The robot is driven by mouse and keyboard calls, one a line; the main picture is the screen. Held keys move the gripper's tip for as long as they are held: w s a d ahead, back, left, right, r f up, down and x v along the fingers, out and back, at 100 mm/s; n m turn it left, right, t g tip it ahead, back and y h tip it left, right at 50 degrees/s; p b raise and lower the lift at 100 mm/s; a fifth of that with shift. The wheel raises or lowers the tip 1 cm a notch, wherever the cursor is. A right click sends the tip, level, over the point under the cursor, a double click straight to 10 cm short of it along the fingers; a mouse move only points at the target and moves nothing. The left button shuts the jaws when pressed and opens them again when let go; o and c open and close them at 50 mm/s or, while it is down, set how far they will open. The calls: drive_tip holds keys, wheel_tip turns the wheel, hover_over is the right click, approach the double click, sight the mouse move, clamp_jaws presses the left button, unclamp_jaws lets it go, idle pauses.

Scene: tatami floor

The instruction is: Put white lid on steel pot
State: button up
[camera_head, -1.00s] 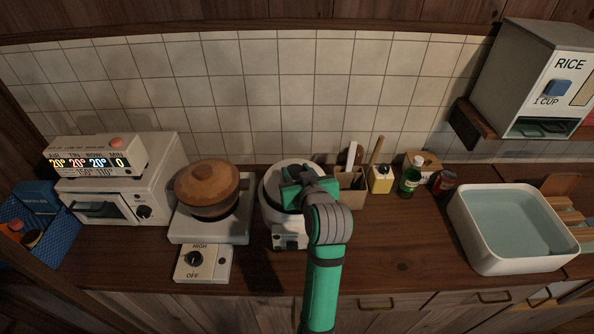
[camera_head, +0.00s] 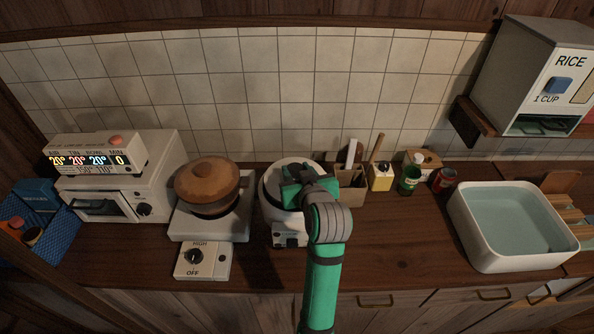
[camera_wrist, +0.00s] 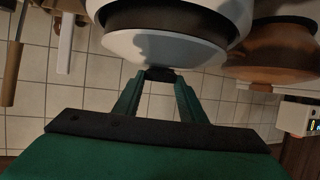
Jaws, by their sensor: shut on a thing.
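My gripper (camera_wrist: 160,80) is shut on the dark knob (camera_wrist: 160,74) of the white lid (camera_wrist: 150,48). The lid is over the white round cooker (camera_wrist: 225,12), with a dark band between them in the wrist view. I cannot tell whether the lid touches what is below it. In the head view my gripper (camera_head: 302,182) and arm cover much of the lid (camera_head: 290,165) and the white cooker (camera_head: 284,228). No steel pot can be clearly made out; the inside of the cooker is hidden.
A brown lidded pot (camera_head: 207,190) stands on a white burner (camera_head: 235,228) close to the left. A white oven (camera_head: 160,165) stands beyond it. On the right are a utensil box (camera_head: 349,199), a green bottle (camera_head: 409,182), a can (camera_head: 443,181) and a water basin (camera_head: 490,262).

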drive_tip(key=shift+f, duration=0.1)
drive_tip(key=o, duration=1.2)
drive_tip(key=shift+o, duration=0.2)
drive_tip(key=v, duration=1)
drive_tip(key=shift+s+d, duration=0.15)
drive_tip(key=shift+s, duration=0.2)
